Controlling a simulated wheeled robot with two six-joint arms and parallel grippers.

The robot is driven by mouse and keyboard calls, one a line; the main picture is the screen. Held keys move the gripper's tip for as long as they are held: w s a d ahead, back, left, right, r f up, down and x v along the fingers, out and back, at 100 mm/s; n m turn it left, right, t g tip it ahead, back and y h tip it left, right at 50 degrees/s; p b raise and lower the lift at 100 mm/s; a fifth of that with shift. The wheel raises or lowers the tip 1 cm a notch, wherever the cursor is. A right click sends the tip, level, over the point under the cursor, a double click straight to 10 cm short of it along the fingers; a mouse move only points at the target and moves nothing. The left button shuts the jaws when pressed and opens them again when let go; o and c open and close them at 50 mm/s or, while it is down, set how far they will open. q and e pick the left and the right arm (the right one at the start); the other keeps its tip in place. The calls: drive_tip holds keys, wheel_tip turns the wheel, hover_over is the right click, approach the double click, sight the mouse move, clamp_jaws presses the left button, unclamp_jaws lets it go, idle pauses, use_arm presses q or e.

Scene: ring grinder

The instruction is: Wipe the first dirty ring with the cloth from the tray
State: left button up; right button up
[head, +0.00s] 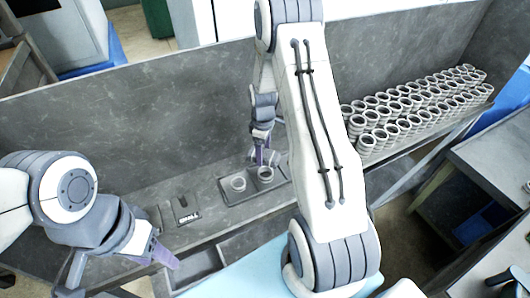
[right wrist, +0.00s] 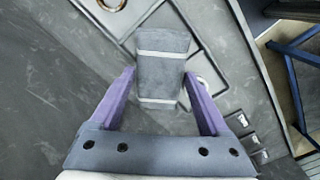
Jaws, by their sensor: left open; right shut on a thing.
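My right gripper (head: 263,157) is over the dark tray (head: 232,200) on the grey bench. A ring edge (right wrist: 203,82) shows partly behind the right finger. I cannot tell whether the cloth touches a ring. My left gripper (head: 163,257) is open and empty at the lower left.
A dark plate (head: 180,209) lies on the bench left of the tray. Many steel rings (head: 410,108) stand in rows on the shelf at the right. The bench's high grey back wall (head: 120,130) runs behind. An open bin (head: 195,268) is below the bench's front edge.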

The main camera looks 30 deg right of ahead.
drive_tip(key=shift+r+p, duration=0.6)
drive_tip(key=shift+r, duration=0.55)
